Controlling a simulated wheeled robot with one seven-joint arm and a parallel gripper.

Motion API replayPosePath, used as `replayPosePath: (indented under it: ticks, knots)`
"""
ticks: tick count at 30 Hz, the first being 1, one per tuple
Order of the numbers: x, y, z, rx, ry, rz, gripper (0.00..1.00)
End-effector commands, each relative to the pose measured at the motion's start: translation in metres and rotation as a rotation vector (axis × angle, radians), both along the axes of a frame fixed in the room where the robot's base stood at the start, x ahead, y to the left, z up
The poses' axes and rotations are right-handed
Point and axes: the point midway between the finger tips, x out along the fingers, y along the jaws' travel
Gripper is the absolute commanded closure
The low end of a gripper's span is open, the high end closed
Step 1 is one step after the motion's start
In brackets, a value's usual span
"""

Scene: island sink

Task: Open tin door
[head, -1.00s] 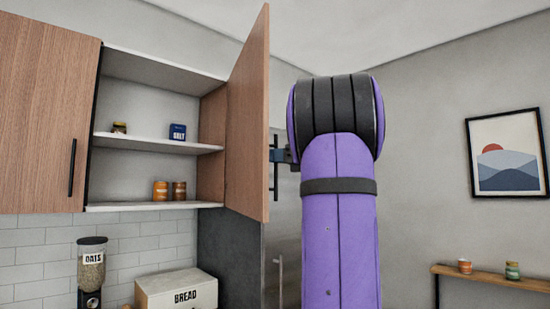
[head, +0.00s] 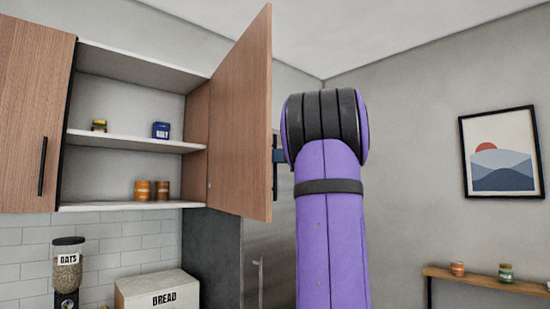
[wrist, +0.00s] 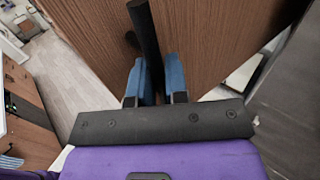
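The wooden cabinet door (head: 240,125) stands swung well out from the open cabinet, hinged at its right side. Its dark bar handle (head: 275,180) shows partly behind the door's outer edge. In the wrist view, the black handle (wrist: 143,28) runs between the blue fingers of my gripper (wrist: 155,72), which are closed around it against the wood face. In the head view, most of my gripper is hidden behind the purple arm and the door. Inside the cabinet, two orange-brown tins (head: 152,190) stand on the bottom shelf.
A small jar (head: 99,125) and a blue salt box (head: 160,130) stand on the upper shelf. A closed left door (head: 30,110), an oats dispenser (head: 67,270) and a bread box (head: 160,290) are nearby. A tall grey unit (head: 265,240) stands behind the door.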

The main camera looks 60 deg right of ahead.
Motion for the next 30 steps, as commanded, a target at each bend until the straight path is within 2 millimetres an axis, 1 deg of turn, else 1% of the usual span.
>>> replayPosePath:
  ticks: [1, 2, 3, 11, 14, 17, 24, 30]
  knots:
    - [-0.001, 0.000, 0.000, 0.000, 0.000, -0.001, 0.74]
    - [-0.001, 0.000, 0.000, 0.000, 0.000, -0.001, 0.67]
    - [-0.001, 0.000, 0.000, 0.000, 0.000, -0.001, 0.64]
    - [-0.001, -0.001, 0.000, 0.000, -0.001, -0.002, 0.64]
    - [-0.005, -0.003, 0.000, 0.000, -0.001, -0.003, 0.64]
    - [-0.016, -0.010, 0.000, 0.000, -0.001, -0.005, 0.64]
    - [-0.055, -0.032, 0.000, -0.001, 0.000, -0.006, 0.64]
    - [-0.082, -0.046, 0.000, 0.000, 0.000, -0.004, 0.64]
